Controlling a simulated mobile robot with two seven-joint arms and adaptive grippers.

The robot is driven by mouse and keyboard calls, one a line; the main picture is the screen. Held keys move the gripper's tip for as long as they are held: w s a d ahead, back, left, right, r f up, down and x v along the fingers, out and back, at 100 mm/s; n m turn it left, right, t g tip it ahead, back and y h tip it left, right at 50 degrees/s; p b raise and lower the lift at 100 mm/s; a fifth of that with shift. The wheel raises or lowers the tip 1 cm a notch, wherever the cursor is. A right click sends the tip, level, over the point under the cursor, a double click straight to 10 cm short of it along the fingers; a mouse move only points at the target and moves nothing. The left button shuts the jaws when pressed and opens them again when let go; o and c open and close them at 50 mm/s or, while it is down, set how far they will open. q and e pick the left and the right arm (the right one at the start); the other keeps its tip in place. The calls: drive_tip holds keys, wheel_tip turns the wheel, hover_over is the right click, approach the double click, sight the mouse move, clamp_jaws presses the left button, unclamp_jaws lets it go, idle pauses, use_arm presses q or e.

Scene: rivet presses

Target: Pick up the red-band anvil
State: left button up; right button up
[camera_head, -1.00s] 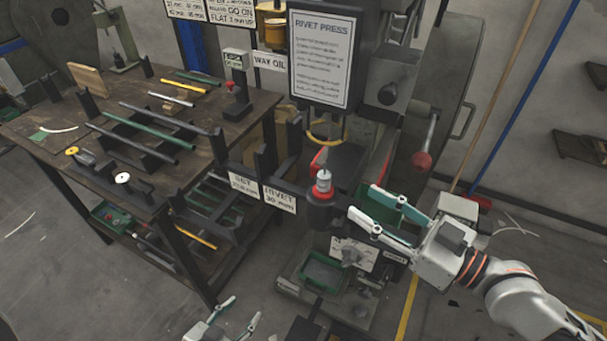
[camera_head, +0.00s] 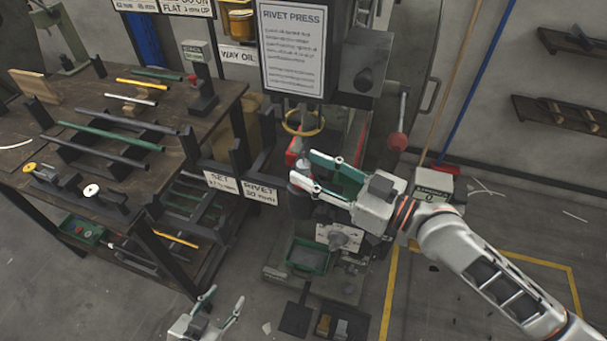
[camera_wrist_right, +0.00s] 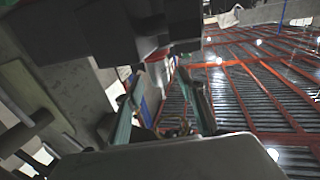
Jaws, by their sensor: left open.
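The red-band anvil (camera_head: 303,167) is a small grey cylinder standing upright on the dark post (camera_head: 300,203) of the rivet press. Its red band is mostly hidden now behind a finger of my right gripper. My right gripper (camera_head: 304,165) is open, with its teal fingertips on either side of the anvil; I cannot tell whether they touch it. In the right wrist view the two fingers (camera_wrist_right: 163,105) stand apart. My left gripper (camera_head: 225,299) is open and empty, low above the floor at the bottom of the head view.
The rivet press with its sign (camera_head: 292,50) rises behind the post. A workbench (camera_head: 60,150) with rods and small stands is at the left. A green tray (camera_head: 307,257) sits below the post. A red-ended lever (camera_head: 398,140) hangs to the right.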

drive_tip(key=shift+x, duration=1.2)
drive_tip(key=shift+c, duration=0.4)
clamp_jaws()
drive_tip(key=shift+r, duration=0.1)
